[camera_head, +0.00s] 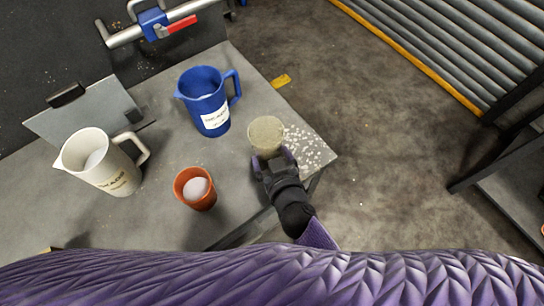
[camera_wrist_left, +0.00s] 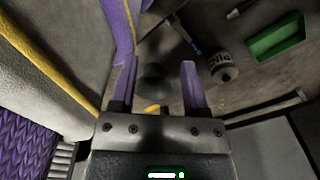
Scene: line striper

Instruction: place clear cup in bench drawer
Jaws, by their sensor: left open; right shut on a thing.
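The clear cup (camera_head: 266,134), which looks yellowish and cloudy, is at the right end of the grey bench (camera_head: 160,200). My right gripper (camera_head: 270,158) is shut on the cup's near side. I cannot tell whether the cup touches the bench top. My left gripper (camera_wrist_left: 157,80) shows only in the left wrist view, open, with nothing between its purple fingers. I cannot clearly make out the bench drawer; the bench front is mostly hidden by my body.
A blue pitcher (camera_head: 205,98), a white pitcher (camera_head: 100,165) and an orange cup (camera_head: 190,195) with white contents stand left of the clear cup. White granules (camera_head: 310,148) lie beside it. The left wrist view shows a labelled can (camera_wrist_left: 222,68) and a green tray (camera_wrist_left: 277,38).

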